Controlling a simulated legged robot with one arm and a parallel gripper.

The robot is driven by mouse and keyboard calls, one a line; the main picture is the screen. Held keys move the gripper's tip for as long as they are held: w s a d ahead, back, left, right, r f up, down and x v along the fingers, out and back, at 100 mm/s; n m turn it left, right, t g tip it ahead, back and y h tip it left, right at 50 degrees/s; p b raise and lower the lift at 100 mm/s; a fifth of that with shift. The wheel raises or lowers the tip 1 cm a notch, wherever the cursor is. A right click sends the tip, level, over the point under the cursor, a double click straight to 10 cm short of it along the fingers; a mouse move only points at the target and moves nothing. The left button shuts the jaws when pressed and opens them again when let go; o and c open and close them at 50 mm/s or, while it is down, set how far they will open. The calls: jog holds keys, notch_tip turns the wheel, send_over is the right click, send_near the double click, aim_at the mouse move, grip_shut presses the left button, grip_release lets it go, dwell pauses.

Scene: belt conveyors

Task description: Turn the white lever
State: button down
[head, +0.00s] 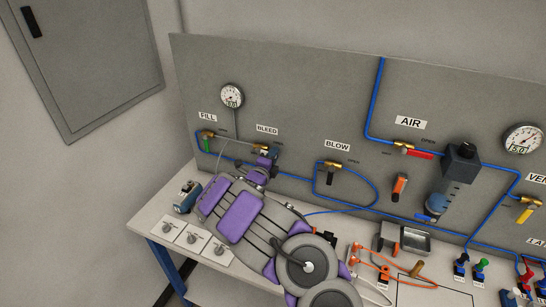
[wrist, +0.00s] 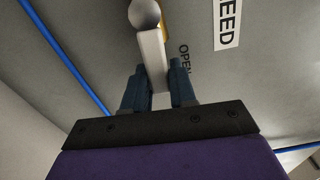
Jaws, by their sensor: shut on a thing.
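The white lever (wrist: 151,62) shows in the wrist view, its length running up from between the blue fingers towards a round grey knob and a bit of brass. My gripper (wrist: 156,88) is shut on it, one finger on each side. Part of a BLEED label (wrist: 227,22) and the word OPEN stand to the right of the lever. In the head view my gripper (head: 267,158) is at the panel, just below the BLEED label (head: 267,130). There the lever is mostly hidden by my gripper and cannot be made out clearly.
Other valves sit on the panel (head: 300,75): FILL with a green lever (head: 206,145), BLOW with a dark lever (head: 330,178), AIR with a red lever (head: 421,153). A blue hose (head: 378,195) loops near BLOW. The bench (head: 160,222) below holds switches and cables.

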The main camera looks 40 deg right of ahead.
jog(key=shift+w+a+r+n, duration=0.1)
jog(key=shift+a+r+n, duration=0.05)
jog(key=shift+n, duration=0.35)
jog(key=c, duration=1)
grip_release()
jog(key=shift+w, duration=0.15)
jog(key=shift+r, duration=0.1)
jog(key=p+v, duration=0.1)
jog(key=v, duration=1.6)
jog(key=shift+s+a+p, duration=0.2)
jog(key=shift+s+p, duration=0.05)
jog(key=shift+p, duration=0.1)
